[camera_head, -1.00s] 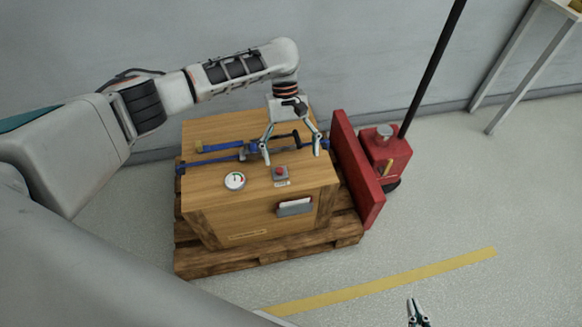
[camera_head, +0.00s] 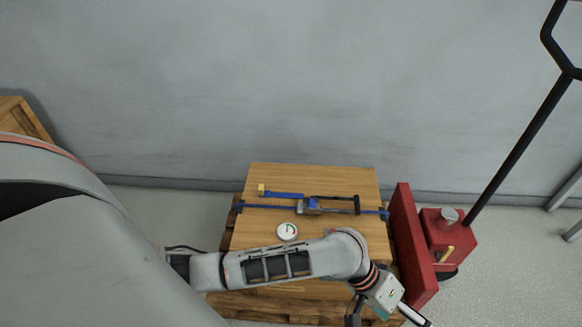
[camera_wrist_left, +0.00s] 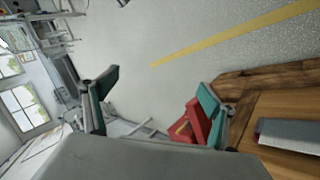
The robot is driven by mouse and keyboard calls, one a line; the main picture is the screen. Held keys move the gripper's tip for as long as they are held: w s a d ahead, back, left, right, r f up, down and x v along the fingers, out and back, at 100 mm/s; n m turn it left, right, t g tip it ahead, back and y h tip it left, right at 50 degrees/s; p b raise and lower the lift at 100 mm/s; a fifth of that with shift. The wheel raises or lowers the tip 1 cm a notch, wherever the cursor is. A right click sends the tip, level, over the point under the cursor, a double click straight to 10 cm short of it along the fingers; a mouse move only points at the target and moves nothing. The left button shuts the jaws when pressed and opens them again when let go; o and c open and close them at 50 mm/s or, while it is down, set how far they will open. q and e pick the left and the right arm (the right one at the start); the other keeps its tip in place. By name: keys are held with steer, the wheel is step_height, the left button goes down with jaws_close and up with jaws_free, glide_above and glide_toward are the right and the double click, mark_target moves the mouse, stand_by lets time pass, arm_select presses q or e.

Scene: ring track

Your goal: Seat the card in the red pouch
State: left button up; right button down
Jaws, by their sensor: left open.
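My left gripper (camera_head: 384,316) hangs past the front right of the wooden crate (camera_head: 262,180), at the bottom of the head view. In the left wrist view its teal-tipped fingers (camera_wrist_left: 155,100) are wide apart, with nothing between them. A pale grey holder or card (camera_wrist_left: 292,133) with a thin reddish edge sits on the crate face at the right of the wrist view, beside the fingers and apart from them. I cannot tell pouch from card there. In the head view the crate front is mostly hidden by my left arm. My right gripper is not in view.
A blue strap with a buckle (camera_head: 312,206) crosses the crate top, near a round white gauge (camera_head: 288,232). A red upright plate (camera_head: 408,245) and a red pump unit (camera_head: 447,238) with a black handle stand close on the right. Open floor lies in front of the crate.

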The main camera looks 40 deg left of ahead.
arm_select(q)
steer(key=s+a+f+m+t+y, duration=0.2)
steer(key=s+a+t+y, duration=0.1)
steer(key=a, duration=0.9)
steer(key=s+a+f+m+t+y, duration=0.1)
steer(key=s+a+t, duration=0.5)
steer(key=a, duration=0.6)
steer(key=shift+s+a+f+m+y, duration=0.4)
steer(key=shift+s+f+y, duration=0.4)
steer(key=shift+s+y, duration=0.45)
